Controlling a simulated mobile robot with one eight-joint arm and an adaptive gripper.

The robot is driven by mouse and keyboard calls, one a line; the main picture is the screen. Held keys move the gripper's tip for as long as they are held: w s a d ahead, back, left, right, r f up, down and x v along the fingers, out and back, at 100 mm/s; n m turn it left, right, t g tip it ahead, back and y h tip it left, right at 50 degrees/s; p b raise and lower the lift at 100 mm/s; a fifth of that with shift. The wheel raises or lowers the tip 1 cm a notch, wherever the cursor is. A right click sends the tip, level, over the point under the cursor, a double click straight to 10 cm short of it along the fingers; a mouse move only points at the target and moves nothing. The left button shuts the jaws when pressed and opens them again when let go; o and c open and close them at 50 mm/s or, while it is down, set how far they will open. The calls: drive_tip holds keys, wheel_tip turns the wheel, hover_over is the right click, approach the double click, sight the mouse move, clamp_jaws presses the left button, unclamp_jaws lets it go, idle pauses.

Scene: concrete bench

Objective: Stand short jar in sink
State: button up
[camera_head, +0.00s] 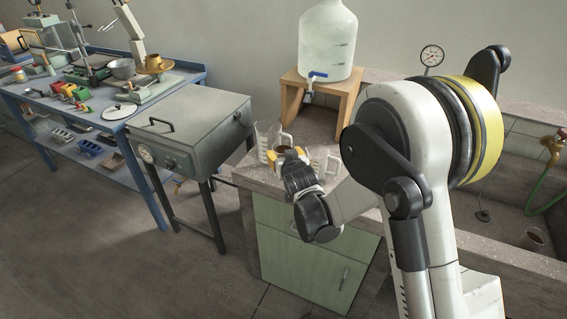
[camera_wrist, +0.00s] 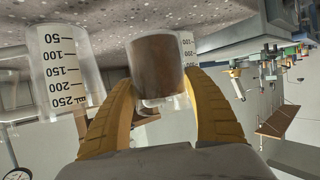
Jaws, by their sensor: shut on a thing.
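The short jar is clear with dark brown contents; in the wrist view it (camera_wrist: 157,68) sits between the yellow fingers of my gripper (camera_wrist: 160,88), which is shut on it. In the head view the brown jar (camera_head: 283,149) shows only in part, behind my gripper (camera_head: 285,155) at the bench's left end. The wrist view appears upside down, with the bench top above. I cannot tell whether the jar touches the bench. The sink (camera_head: 497,213) is at the right, beyond my arm, which hides part of it.
Graduated beakers stand close on both sides of the jar: one left (camera_head: 262,142), one right (camera_head: 322,163). A large water bottle (camera_head: 327,42) rests on a wooden stand behind. Another brown-filled jar (camera_head: 536,239) is in the sink. A green hose (camera_head: 546,190) hangs at the tap.

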wheel_tip(320, 180, down, 3)
drive_tip(key=shift+r+b, duration=0.2)
drive_tip(key=shift+b, duration=0.15)
drive_tip(key=shift+r, duration=0.15)
drive_tip(key=o, duration=1.3)
drive_tip(key=shift+c, duration=0.2)
